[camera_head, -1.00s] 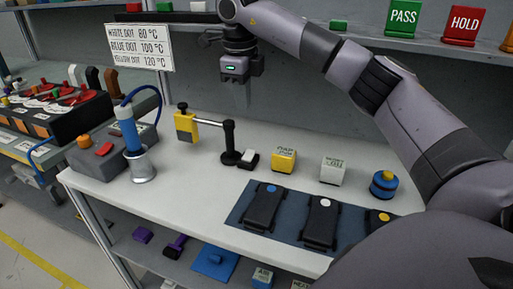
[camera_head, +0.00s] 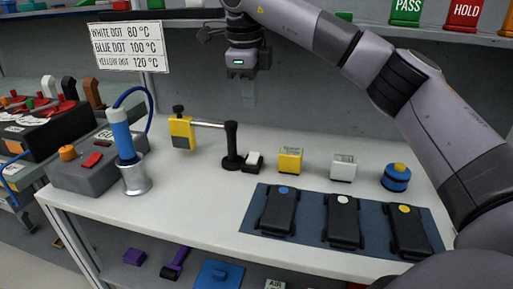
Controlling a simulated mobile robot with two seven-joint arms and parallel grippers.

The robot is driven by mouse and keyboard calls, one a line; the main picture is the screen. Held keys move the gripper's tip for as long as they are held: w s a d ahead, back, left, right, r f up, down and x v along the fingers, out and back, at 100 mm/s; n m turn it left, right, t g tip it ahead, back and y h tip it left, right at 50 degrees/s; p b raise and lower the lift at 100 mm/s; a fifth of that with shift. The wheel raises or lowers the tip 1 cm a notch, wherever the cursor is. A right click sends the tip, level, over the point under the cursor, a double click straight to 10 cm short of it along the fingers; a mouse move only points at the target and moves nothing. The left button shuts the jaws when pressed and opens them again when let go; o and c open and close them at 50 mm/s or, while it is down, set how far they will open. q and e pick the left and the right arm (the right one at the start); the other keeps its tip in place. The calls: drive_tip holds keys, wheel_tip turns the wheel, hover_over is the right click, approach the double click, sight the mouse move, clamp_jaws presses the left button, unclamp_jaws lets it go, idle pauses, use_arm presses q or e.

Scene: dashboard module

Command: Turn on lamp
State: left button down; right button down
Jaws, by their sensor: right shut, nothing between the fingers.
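What appears to be the lamp has a yellow head (camera_head: 181,134), a thin silver arm and a black upright post (camera_head: 232,143) on the white bench. A small black-and-white switch block (camera_head: 254,160) sits just right of the post's base. My right gripper (camera_head: 249,103) hangs pointing down above and behind the post and switch, apart from both. Its fingers are faint against the grey back panel, shut and empty. My left gripper is out of view.
A soldering iron (camera_head: 122,134) in a metal holder and its grey station (camera_head: 88,168) stand at left. Yellow (camera_head: 290,160) and white (camera_head: 343,168) blocks and a blue cylinder (camera_head: 396,178) stand right of the switch. A blue mat (camera_head: 260,222) carries three dotted black devices in front.

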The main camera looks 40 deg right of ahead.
idle(0.3)
approach(254, 154)
drive_tip(key=f, duration=0.4)
drive_tip(key=d+f, duration=0.1)
drive_tip(key=f, duration=0.1)
drive_tip(key=shift+w+f+b, duration=0.3)
drive_tip(key=shift+w+f, duration=0.05)
drive_tip(key=shift+w, duration=0.05)
